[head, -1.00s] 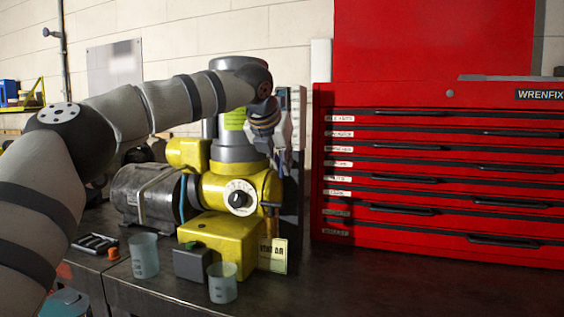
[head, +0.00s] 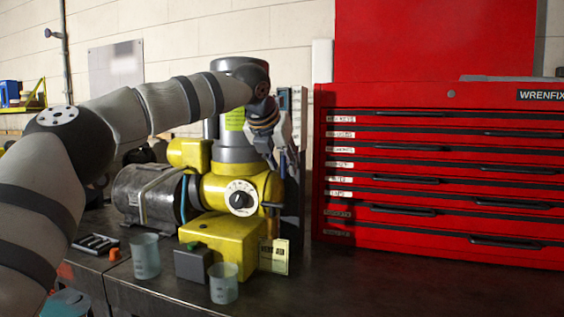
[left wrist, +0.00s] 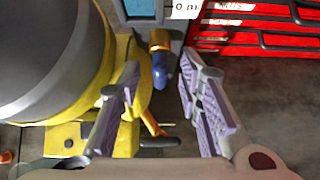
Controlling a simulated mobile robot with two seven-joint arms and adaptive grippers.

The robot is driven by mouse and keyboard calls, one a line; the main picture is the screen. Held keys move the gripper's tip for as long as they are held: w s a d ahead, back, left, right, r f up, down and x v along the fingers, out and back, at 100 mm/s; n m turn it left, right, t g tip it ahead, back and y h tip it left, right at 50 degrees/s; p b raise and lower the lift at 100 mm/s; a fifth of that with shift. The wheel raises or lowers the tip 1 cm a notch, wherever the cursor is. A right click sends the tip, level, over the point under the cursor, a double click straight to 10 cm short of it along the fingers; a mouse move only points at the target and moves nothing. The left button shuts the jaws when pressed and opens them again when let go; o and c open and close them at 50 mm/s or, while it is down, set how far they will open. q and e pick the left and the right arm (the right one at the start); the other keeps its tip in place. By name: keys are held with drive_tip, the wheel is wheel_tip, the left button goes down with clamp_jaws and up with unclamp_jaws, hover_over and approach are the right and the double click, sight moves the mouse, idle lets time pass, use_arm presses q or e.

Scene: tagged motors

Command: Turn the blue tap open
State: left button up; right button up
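The blue tap (left wrist: 159,74) shows in the left wrist view as a small blue handle below a brass fitting (left wrist: 159,40). It lies between the two spread fingers of my left gripper, with a gap to each side. In the head view I cannot make it out behind the gripper. My left gripper (head: 280,160) is open, pointing down beside the yellow and grey machine (head: 219,190). A dark-handled lever on an orange-brass stem (left wrist: 153,126) shows lower between the fingers. My right gripper is not in view.
A dark motor (head: 142,195) joins the machine at left. Two translucent cups (head: 145,257) and a small grey box (head: 192,264) stand in front. A red tool chest (head: 440,185) stands at right. The bench top (head: 370,285) before it is clear.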

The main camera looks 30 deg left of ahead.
use_arm(q)
drive_tip(key=v, duration=1.2)
